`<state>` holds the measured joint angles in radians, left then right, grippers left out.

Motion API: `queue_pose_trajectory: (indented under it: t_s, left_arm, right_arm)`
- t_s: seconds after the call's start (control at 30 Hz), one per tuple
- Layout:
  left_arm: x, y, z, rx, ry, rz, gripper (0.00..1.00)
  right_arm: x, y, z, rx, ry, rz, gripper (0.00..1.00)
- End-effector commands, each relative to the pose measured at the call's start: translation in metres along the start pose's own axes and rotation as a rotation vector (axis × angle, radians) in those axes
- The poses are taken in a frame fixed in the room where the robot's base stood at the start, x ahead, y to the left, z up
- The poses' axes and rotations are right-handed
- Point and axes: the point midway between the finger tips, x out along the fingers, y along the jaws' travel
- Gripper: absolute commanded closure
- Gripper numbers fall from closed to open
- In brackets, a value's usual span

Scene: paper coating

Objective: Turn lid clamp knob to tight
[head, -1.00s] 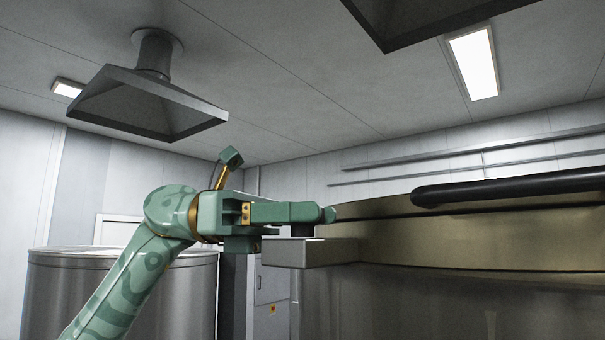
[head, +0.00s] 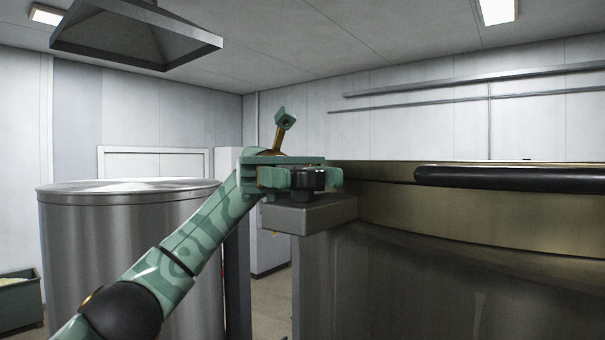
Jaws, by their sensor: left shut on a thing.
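The clamp knob (head: 307,181) is a small black cylinder on top of a grey block (head: 310,214) that juts out from the side of the large metal vessel (head: 440,275). My left gripper (head: 308,177) is shut on the knob, with its green fingers on either side of it. The fingers hide part of the knob. The vessel's brassy lid (head: 450,212) has a black bar handle (head: 510,178) along its near side. My right gripper is not in view.
A second steel drum (head: 125,250) stands at the left behind my left arm. A green bin (head: 20,300) sits on the floor at the far left. An extractor hood (head: 140,38) hangs from the ceiling. A pale cabinet (head: 270,245) stands behind the gap between the vessels.

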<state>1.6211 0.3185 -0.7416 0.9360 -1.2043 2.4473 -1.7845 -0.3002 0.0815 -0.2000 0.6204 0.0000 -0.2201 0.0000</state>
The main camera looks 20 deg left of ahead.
Motion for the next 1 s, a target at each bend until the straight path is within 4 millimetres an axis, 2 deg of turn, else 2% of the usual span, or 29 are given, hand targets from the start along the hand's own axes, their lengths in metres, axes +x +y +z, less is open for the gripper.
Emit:
queue_pose_trajectory:
  t_s: [0.27, 0.7, 0.73, 0.8, 1.0]
  left_arm:
    - [0.0002, 0.0000, 0.0000, -0.001, 0.001, -0.065, 0.80]
    - [0.0002, 0.0003, -0.0007, -0.002, 0.002, -0.072, 0.80]
    - [0.0002, 0.0003, -0.0008, -0.002, 0.002, -0.072, 0.49]
    - [0.0002, 0.0003, -0.0008, -0.002, 0.002, -0.072, 0.35]
    - [0.0002, 0.0001, -0.0006, -0.001, 0.002, -0.072, 0.35]
  right_arm:
    - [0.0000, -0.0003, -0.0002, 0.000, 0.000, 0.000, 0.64]
    - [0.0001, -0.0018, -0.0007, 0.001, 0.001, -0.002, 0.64]
    - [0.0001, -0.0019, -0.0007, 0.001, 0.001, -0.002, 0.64]
    - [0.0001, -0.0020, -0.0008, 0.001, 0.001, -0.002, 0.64]
    - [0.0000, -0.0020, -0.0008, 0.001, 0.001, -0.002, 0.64]
